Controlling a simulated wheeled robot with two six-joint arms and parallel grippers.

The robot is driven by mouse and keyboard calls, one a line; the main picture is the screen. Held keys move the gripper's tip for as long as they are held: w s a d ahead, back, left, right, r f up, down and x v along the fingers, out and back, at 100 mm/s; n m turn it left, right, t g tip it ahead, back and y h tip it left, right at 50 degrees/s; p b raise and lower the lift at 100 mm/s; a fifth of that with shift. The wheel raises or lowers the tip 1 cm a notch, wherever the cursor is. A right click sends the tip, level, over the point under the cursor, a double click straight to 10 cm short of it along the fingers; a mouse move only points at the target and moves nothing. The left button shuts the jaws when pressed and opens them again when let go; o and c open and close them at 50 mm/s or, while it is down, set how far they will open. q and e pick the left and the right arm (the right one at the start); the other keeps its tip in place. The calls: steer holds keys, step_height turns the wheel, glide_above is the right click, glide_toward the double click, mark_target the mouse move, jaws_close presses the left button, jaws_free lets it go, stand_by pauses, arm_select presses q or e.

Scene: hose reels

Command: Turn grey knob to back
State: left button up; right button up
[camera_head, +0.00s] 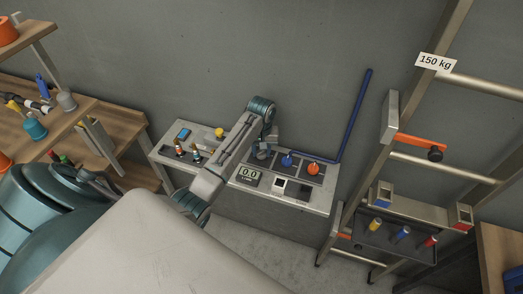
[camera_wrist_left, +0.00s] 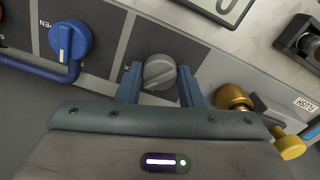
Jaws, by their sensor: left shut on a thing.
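The grey knob (camera_wrist_left: 160,70) is a round dial on a dark square plate, seen in the left wrist view. It sits between the two fingers of my left gripper (camera_wrist_left: 158,86), which are shut on its sides. In the head view my left gripper (camera_head: 263,151) reaches down onto the bench panel, and I cannot make out the grey knob apart from it. A small mark shows on the panel beside the knob; most of its label is hidden by a finger. My right gripper is not in view.
A blue knob (camera_wrist_left: 70,40) with a blue pipe is beside the grey knob. An orange knob (camera_head: 313,168) is farther right on the bench (camera_head: 270,205). A brass fitting (camera_wrist_left: 233,97) is close to my gripper. A display (camera_head: 249,174) reads 0.0. A ladder (camera_head: 375,190) stands right.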

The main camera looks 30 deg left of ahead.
arm_select(q)
steer(key=shift+m, duration=2.2)
steer(key=o, duration=1)
